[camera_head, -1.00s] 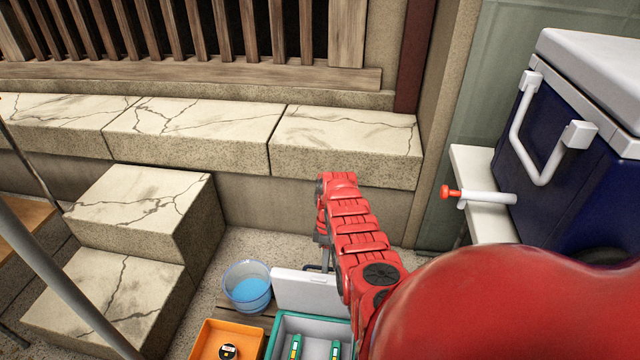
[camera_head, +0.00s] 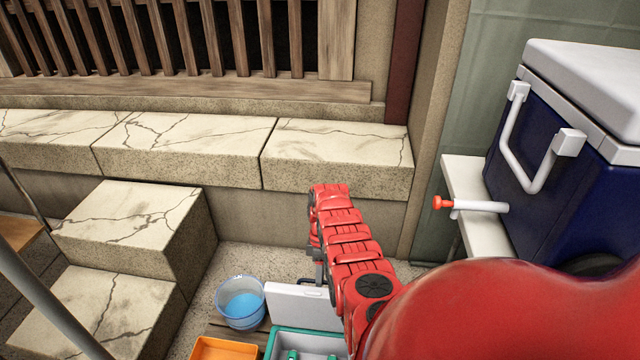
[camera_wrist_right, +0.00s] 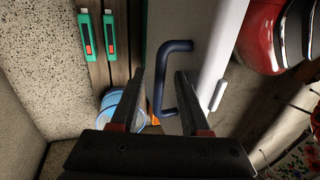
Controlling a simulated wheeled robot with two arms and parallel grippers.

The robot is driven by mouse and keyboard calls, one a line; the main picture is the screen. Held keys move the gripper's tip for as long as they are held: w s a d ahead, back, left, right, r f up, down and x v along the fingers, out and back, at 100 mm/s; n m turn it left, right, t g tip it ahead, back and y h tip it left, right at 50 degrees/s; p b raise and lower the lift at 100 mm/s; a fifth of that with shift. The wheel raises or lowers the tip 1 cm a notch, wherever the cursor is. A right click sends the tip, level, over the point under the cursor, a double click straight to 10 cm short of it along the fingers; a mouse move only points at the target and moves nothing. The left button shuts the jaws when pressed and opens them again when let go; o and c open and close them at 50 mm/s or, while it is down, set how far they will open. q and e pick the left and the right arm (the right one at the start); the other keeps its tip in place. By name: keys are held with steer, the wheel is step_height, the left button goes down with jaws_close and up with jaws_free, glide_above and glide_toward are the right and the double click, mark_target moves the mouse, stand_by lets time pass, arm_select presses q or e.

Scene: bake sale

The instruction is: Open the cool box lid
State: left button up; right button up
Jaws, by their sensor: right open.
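A dark blue cool box (camera_head: 545,175) with a white lid (camera_head: 590,80) stands at the right in the head view. Its lid is shut and a white bail handle (camera_head: 535,185) hangs on its side. At the bottom, a teal-rimmed box (camera_head: 272,345) has a pale lid (camera_head: 297,307) standing up at its back. My right gripper (camera_head: 318,268) is low beside that pale lid, away from the blue cool box. In the right wrist view its open fingers (camera_wrist_right: 168,75) are either side of a dark handle (camera_wrist_right: 172,80); contact cannot be told. My left gripper is not visible.
A blue bucket (camera_head: 241,302) and an orange tray (camera_head: 225,350) sit beside the teal-rimmed box. A white ledge (camera_head: 462,185) with a red-tipped white spout lies left of the cool box. Stone steps (camera_head: 130,225) and a stone ledge (camera_head: 335,165) stand behind.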

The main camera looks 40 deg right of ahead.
steer(key=b+v, duration=0.6)
steer(key=v, duration=0.6)
stand_by(0.3)
